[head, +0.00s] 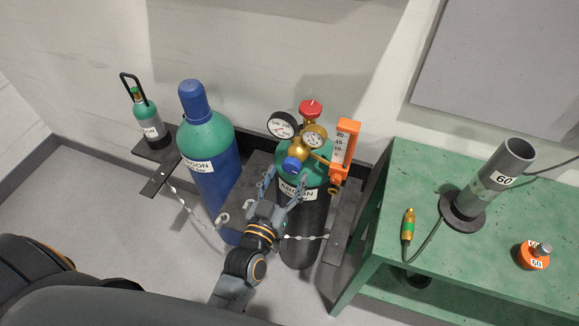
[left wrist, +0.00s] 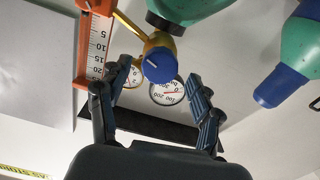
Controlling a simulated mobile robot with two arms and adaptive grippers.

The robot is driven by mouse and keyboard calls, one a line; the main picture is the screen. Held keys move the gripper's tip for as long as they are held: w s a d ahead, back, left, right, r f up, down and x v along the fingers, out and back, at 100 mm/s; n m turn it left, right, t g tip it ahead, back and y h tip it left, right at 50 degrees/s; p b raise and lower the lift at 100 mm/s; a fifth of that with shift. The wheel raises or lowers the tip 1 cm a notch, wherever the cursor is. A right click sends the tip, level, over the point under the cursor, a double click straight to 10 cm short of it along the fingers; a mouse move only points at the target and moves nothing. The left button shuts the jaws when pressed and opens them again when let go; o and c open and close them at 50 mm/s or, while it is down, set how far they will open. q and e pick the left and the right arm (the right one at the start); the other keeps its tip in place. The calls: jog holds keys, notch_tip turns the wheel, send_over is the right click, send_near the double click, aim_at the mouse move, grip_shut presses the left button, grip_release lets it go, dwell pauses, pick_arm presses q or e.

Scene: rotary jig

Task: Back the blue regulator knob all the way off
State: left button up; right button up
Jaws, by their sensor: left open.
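The blue regulator knob (head: 292,164) faces out at the front of the brass regulator (head: 304,150), on the green-topped argon cylinder (head: 316,205). My left gripper (head: 285,181) is open just in front of and below the knob. In the left wrist view the blue knob (left wrist: 159,66) shows between the spread fingers (left wrist: 157,73) with gaps on both sides, and a pale line crosses its face. No contact with the knob is visible. Two round gauges (head: 282,124) sit above it. My right gripper is not in view.
An orange flowmeter (head: 345,145) stands right beside the regulator, and a red valve handwheel (head: 311,109) is above it. A blue-capped cylinder (head: 208,145) and a small cylinder (head: 148,118) stand left. A green bench (head: 480,265) is at right. A chain (head: 300,237) crosses the cylinder.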

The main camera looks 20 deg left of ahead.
pick_arm(q)
jog(key=shift+w, duration=1.25)
jog(key=c, duration=1.2)
jog(key=shift+o, duration=0.2)
